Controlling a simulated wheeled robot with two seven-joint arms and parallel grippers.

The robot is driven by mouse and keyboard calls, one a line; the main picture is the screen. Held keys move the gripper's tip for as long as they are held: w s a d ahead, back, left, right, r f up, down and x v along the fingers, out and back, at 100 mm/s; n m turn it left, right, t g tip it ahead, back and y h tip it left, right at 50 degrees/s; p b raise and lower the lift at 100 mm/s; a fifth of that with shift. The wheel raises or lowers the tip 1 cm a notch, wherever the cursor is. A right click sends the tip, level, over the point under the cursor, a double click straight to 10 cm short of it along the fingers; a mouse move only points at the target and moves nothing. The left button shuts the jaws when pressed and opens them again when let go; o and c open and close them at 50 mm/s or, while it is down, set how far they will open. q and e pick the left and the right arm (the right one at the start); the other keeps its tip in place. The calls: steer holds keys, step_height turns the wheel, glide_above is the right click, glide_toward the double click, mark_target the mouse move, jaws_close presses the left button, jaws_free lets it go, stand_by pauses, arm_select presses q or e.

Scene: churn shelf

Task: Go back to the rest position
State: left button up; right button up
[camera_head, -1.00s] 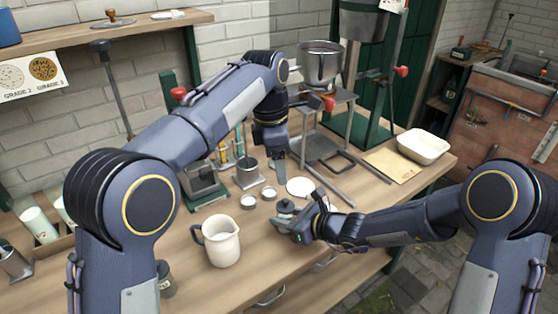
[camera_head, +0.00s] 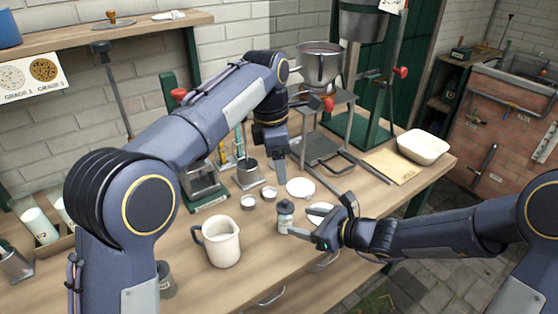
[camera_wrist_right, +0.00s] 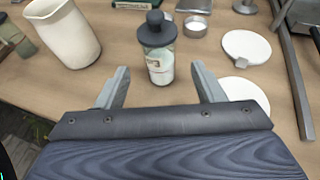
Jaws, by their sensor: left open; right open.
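My left gripper (camera_head: 280,165) hangs over the middle of the bench, below the bent left arm, with its jaws open and nothing in them. My right gripper (camera_head: 316,225) is low over the front of the bench, open and empty. In the right wrist view its two fingers (camera_wrist_right: 160,82) are spread apart. A small bottle with a dark cap (camera_head: 285,216) stands upright just left of the right gripper. In the right wrist view the bottle (camera_wrist_right: 157,50) stands ahead of the fingertips, apart from them.
A cream jug (camera_head: 220,243) stands left of the bottle. Small dishes (camera_head: 248,201) and a white disc (camera_head: 300,187) lie behind it. A metal stand holds a pot (camera_head: 320,68) behind my left gripper. A white basin (camera_head: 423,147) sits at the right end.

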steer(key=shift+s+d+r, duration=0.1)
steer(key=shift+s+d, duration=0.1)
steer(key=shift+d, duration=0.05)
